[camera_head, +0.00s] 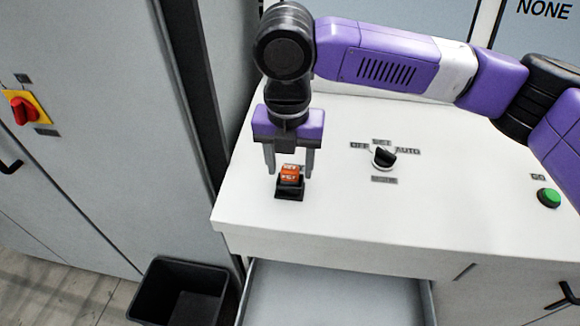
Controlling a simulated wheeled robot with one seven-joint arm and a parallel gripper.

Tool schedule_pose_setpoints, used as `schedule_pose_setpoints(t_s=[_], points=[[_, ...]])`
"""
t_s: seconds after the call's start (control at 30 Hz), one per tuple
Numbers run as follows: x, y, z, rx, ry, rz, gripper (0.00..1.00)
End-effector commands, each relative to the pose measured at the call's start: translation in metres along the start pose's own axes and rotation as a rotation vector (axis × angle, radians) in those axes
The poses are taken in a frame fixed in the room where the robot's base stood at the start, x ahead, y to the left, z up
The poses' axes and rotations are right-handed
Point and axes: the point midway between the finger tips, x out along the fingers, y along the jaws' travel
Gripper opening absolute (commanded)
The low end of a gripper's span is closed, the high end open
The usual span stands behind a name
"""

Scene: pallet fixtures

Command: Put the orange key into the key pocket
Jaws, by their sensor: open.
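The orange key (290,174) is a small block with white lettering on its faces. It sits upright in or on a small black holder (289,193) on the white worktop. I cannot tell whether this holder is the key pocket. My gripper (291,172) points straight down over it, fingers open, one on each side of the orange key. I cannot tell whether either finger touches it. No other pocket stands out in this view.
A black rotary switch (382,156) marked OFF and AUTO and a green GO button (549,197) are on the worktop (400,215). Below are an open drawer (335,295) and a black bin (183,290). A grey cabinet with a red switch (24,109) stands left.

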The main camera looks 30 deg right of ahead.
Motion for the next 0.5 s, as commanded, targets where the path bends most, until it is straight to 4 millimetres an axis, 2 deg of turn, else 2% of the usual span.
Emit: schedule_pose_setpoints(t_s=[0.3, 0.5], points=[[-0.061, 0.001, 0.0, -0.003, -0.003, 0.002, 0.54], [-0.095, 0.001, 0.0, -0.001, -0.002, 0.002, 0.54]])
